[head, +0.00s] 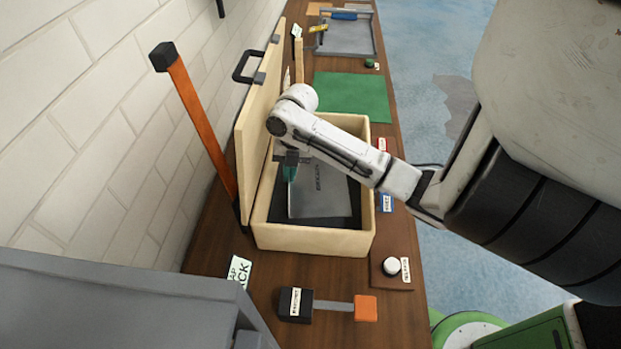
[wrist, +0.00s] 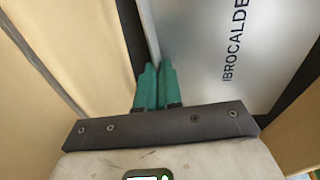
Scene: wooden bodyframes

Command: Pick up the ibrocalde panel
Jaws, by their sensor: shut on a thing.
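The ibrocalde panel (head: 318,195) is a grey flat sheet with dark lettering. It is inside the open wooden case (head: 312,241), over the case's dark inside. In the wrist view the panel (wrist: 205,60) fills the upper middle, with "IBROCALDE" readable on it. My gripper (head: 289,175) reaches into the case at the panel's left edge. In the wrist view its teal fingers (wrist: 158,72) are close together on that edge. The gripper is shut on the panel. My arm hides the panel's far part in the head view. I cannot tell whether the panel is raised off the case floor.
The case lid (head: 258,130) stands open on the left, close to my gripper. An orange lever (head: 201,120) rises beside the wall. A green mat (head: 350,95) lies behind the case. A white knob (head: 391,266) and an orange-ended handle (head: 365,308) are in front.

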